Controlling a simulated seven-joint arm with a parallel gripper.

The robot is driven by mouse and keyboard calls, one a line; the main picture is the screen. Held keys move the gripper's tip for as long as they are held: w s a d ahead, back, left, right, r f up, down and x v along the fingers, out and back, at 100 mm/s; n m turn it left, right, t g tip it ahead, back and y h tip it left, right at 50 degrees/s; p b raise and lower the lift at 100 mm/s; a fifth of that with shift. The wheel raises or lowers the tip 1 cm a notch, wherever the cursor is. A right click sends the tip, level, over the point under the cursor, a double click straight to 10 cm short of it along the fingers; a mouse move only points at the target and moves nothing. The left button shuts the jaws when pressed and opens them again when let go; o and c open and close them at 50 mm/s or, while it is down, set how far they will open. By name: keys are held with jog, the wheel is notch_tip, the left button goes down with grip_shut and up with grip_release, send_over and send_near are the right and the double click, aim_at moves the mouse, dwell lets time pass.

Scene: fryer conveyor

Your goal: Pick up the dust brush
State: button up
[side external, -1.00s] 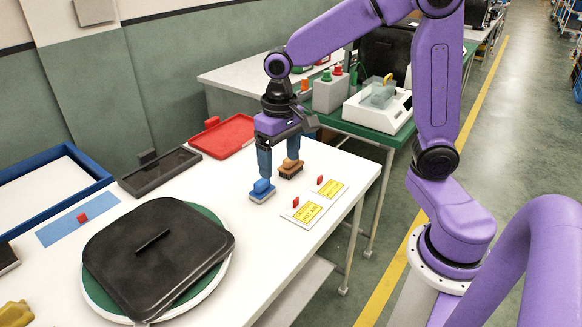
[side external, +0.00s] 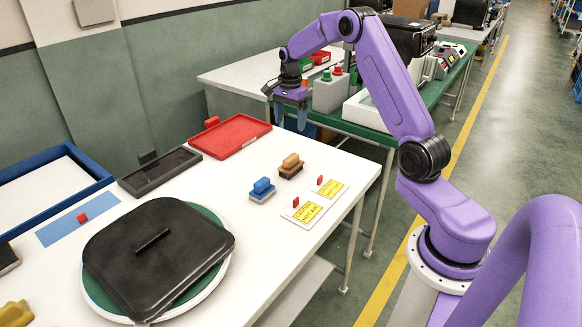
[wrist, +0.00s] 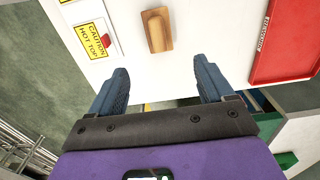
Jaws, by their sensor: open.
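Two small brushes stand on the white table. One has a wooden handle and dark bristles, the wooden brush (side external: 290,162); the other has a blue handle and a pale base, the blue brush (side external: 262,188). I cannot tell which one is called the dust brush. My gripper (side external: 291,120) is open and empty, raised beyond the far edge of the white table, behind both brushes. In the wrist view my gripper (wrist: 161,70) has its fingers spread wide, with the wooden brush (wrist: 157,30) ahead of the gap between them. The blue brush is not visible there.
Yellow caution cards (side external: 307,213) with red tabs lie right of the brushes. A red tray (side external: 232,134), a dark tray (side external: 160,172) and a black lid (side external: 155,255) are on the left. A green table (side external: 360,133) holding equipment stands behind.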

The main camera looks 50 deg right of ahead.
aim_at(291, 157)
notch_tip(291, 157, down, 12)
jog(key=shift+r, duration=0.2)
jog(key=shift+s+d+f, duration=0.1)
jog(key=shift+s+f, duration=0.05)
jog(key=shift+f, duration=2.5)
jog(key=c, duration=1)
jog(key=shift+c, duration=0.2)
jog(key=shift+r, duration=0.1)
